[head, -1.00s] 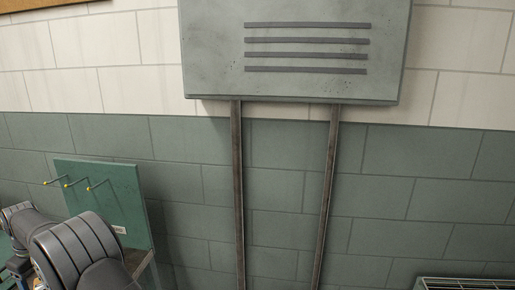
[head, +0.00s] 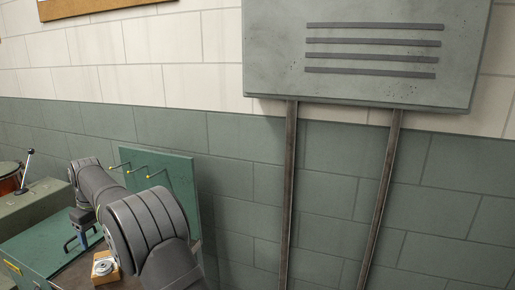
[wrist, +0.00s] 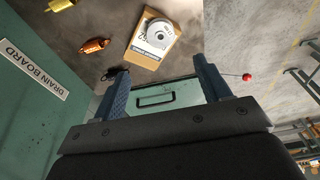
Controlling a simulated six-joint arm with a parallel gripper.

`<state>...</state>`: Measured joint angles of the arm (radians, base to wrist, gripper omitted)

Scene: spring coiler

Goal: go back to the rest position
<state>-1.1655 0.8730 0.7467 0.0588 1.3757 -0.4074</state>
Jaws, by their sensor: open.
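My gripper (wrist: 163,82) is open in the wrist view, with two blue-grey fingers apart and nothing between them. In the head view my gripper (head: 80,238) shows small at the lower left, above the bench, partly hidden by my arm. Beyond the fingers in the wrist view, a green surface with a dark handle (wrist: 155,100) shows. A cardboard box with a pale round disc (wrist: 150,48) lies past the fingertips, apart from them. The box also shows in the head view (head: 104,268).
A green board (head: 180,188) with several yellow-tipped hooks stands beside my arm. The drain board (wrist: 28,85) is at the wrist view's left. An orange lure-shaped piece (wrist: 95,45) and a red knob (wrist: 247,77) lie beyond.

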